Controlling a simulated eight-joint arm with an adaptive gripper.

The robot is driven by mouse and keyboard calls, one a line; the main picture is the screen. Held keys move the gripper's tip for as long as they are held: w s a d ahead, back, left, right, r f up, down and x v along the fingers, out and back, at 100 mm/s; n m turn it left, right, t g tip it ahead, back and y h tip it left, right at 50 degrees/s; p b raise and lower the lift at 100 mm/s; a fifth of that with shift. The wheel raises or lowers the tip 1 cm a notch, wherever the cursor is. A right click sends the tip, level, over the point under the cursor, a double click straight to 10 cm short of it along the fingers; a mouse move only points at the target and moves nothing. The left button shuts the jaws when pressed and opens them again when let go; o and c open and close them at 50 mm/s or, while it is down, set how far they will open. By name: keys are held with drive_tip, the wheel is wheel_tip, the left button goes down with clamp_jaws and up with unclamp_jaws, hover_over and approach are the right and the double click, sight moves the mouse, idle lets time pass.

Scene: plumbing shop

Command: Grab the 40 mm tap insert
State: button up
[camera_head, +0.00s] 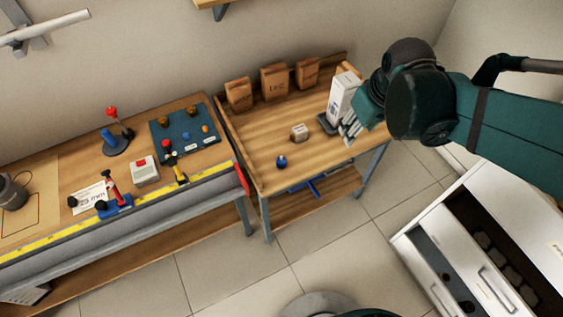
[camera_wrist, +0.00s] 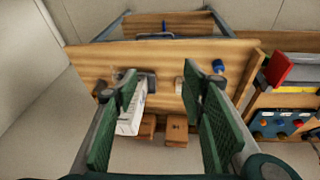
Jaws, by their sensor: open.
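I cannot tell which item is the 40 mm tap insert. A dark teal mat (camera_head: 190,128) on the left bench holds several small brass and coloured fittings, with labels too small to read; the mat also shows in the wrist view (camera_wrist: 283,118). A small blue piece (camera_head: 282,161) and a small beige block (camera_head: 299,132) stand on the right-hand wooden table; in the wrist view the blue piece (camera_wrist: 218,67) is beside the right finger. My gripper (camera_head: 350,128) is open and empty above that table's right end, by a tall white box (camera_head: 342,95). The wrist view shows its two green fingers (camera_wrist: 161,78) apart.
Several brown cartons (camera_head: 274,82) line the back of the wooden table (camera_head: 260,120). The left bench has a red-knobbed lever (camera_head: 115,146), a white box with a red top (camera_head: 145,170) and a yellow ruler edge. A white drawer cabinet (camera_head: 470,235) stands lower right, one drawer open.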

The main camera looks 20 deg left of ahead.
drive_tip(key=w+a+f+n+g, duration=0.2)
drive_tip(key=a+f+n, duration=0.2)
drive_tip(key=a+f, duration=0.55)
drive_tip(key=n+g+h, duration=0.1)
drive_tip(key=n, duration=0.3)
hover_over(281, 159)
drive_tip(key=f, duration=0.8)
drive_tip(key=shift+w, duration=0.4)
drive_tip(key=shift+f, duration=0.1)
drive_tip(key=shift+f+b, duration=0.35)
drive_tip(key=shift+f, duration=0.9)
drive_tip(key=shift+f, duration=0.15)
drive_tip(key=shift+f+b, duration=0.6)
drive_tip(key=shift+f, duration=1.85)
drive_tip(key=c, duration=1)
